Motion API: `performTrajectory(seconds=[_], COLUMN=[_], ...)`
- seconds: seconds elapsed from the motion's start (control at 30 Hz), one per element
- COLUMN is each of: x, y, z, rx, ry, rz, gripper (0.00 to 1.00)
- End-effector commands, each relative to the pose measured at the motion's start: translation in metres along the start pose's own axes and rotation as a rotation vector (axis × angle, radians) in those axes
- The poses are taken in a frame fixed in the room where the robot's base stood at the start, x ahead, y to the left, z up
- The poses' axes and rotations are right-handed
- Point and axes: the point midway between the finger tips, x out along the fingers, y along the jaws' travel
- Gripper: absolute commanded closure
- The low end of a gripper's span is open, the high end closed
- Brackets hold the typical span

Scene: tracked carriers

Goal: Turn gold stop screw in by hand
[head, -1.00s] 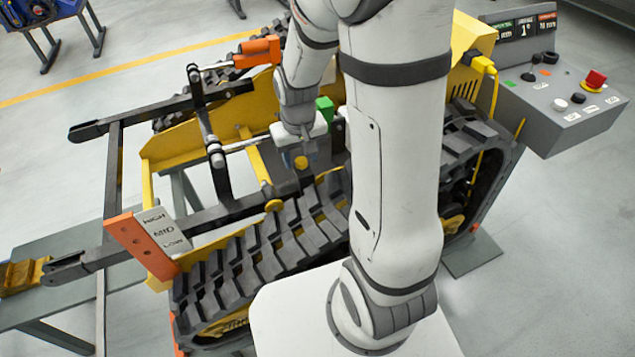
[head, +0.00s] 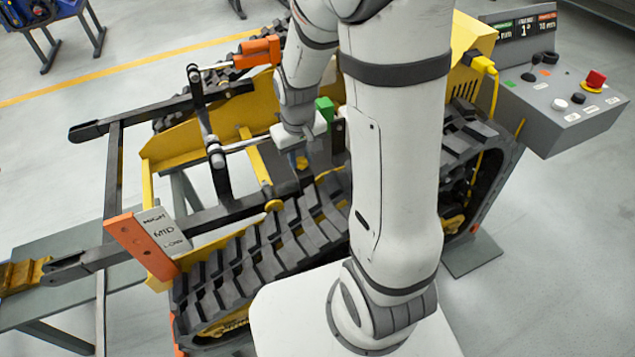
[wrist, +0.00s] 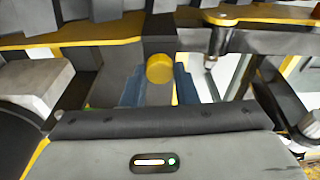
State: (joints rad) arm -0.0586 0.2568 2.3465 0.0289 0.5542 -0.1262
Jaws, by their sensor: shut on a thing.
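The gold stop screw (wrist: 160,68) shows in the wrist view as a short round gold head between two blue finger pads. My gripper (wrist: 159,84) is shut on it. In the head view my gripper (head: 299,163) reaches down to the black arm of the tracked carrier, and a bit of the gold screw (head: 302,162) shows beside a blue finger. The screw's thread and its seat are hidden.
A yellow round knob (head: 274,205) sits on the carrier's arm. A green block (head: 325,108) stands close to my wrist. The rubber track (head: 250,255) runs in front. A grey console (head: 570,105) with a red button stands at the right.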

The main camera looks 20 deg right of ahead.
Motion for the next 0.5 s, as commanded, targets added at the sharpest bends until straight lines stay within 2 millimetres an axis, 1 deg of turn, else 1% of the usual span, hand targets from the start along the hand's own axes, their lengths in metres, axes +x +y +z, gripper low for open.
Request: performTrajectory(seconds=[0.07, 0.17, 0.5], x=[0.0015, 0.0016, 0.0021], y=[0.0003, 0.0004, -0.0001], z=[-0.0001, -0.0001, -0.0001], rx=[0.004, 0.062, 0.517], ry=[0.000, 0.000, 0.000], rz=[0.000, 0.000, -0.001], gripper=[0.90, 0.90, 0.89])
